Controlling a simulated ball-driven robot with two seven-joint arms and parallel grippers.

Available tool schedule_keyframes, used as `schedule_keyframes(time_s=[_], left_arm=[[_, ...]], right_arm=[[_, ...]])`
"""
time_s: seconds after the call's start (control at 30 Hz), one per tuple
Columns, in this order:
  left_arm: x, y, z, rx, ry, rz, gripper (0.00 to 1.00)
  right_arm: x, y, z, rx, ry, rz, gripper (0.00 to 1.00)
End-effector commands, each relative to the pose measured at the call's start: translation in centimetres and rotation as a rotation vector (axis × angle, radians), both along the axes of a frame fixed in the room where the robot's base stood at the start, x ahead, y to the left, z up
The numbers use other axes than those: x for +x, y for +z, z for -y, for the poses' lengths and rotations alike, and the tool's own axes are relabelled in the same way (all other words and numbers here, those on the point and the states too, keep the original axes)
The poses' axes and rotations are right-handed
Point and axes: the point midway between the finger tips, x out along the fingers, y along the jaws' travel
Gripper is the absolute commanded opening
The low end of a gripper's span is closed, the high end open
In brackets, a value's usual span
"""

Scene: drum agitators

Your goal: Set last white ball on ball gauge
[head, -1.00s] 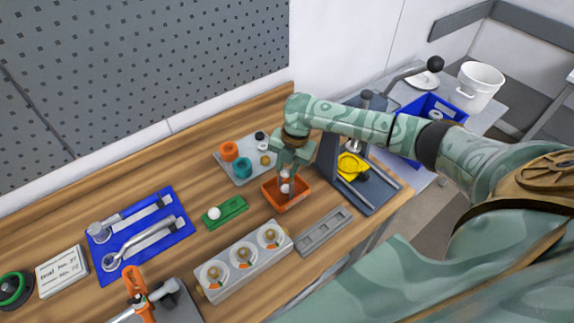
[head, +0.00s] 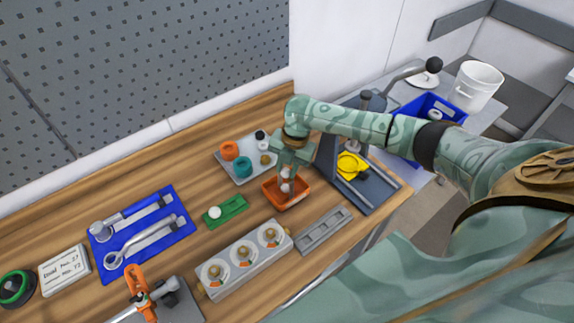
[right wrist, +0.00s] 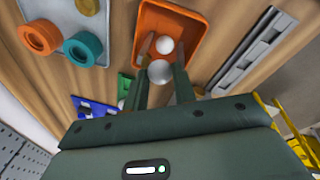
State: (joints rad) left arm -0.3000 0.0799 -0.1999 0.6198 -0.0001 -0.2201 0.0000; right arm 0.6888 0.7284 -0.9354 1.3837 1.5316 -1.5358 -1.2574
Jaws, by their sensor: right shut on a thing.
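My right gripper (head: 287,178) points down over the orange tray (head: 271,191), at its near end. It is shut on a white ball (right wrist: 159,72), which looks greyish in the shade between the fingers in the right wrist view. Another white ball (right wrist: 165,46) shows just past it, seemingly lower, in the tray. In the head view the fingers partly hide both balls. The green ball gauge (head: 234,205) lies left of the tray, with one white ball (head: 214,212) on its left part. My left gripper is not in view.
A grey tray with orange and teal rings (head: 228,150) stands behind. A dial block (head: 243,260) and grey slotted bar (head: 323,231) lie in front. A press with a yellow part (head: 350,166) stands to the right. A blue tool mat (head: 182,236) lies left.

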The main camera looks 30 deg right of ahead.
Motion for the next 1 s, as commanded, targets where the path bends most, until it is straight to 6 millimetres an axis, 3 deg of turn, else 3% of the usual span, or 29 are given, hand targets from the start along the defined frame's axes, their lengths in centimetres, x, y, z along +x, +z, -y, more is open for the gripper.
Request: schedule_keyframes(time_s=[0.17, 0.2, 0.3, 0.53, 0.67, 1.0], left_arm=[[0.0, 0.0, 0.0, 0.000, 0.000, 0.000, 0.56], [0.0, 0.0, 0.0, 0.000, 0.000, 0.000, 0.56], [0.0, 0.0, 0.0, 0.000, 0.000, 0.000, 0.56], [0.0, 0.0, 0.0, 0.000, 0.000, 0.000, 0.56], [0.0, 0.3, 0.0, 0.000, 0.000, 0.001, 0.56], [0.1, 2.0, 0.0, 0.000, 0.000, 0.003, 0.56]], right_arm=[[0.0, -0.1, 0.0, 0.001, 0.001, 0.000, 0.04], [0.0, -0.1, 0.0, 0.001, 0.001, 0.000, 0.29], [0.0, -0.1, 0.0, 0.000, 0.001, -0.001, 0.52], [-0.1, -0.1, 0.0, -0.002, 0.002, -0.004, 0.52], [-0.1, 1.1, 0.2, -0.002, 0.002, 0.000, 0.52], [-0.4, 9.8, 1.5, -0.002, 0.001, 0.005, 0.52]])
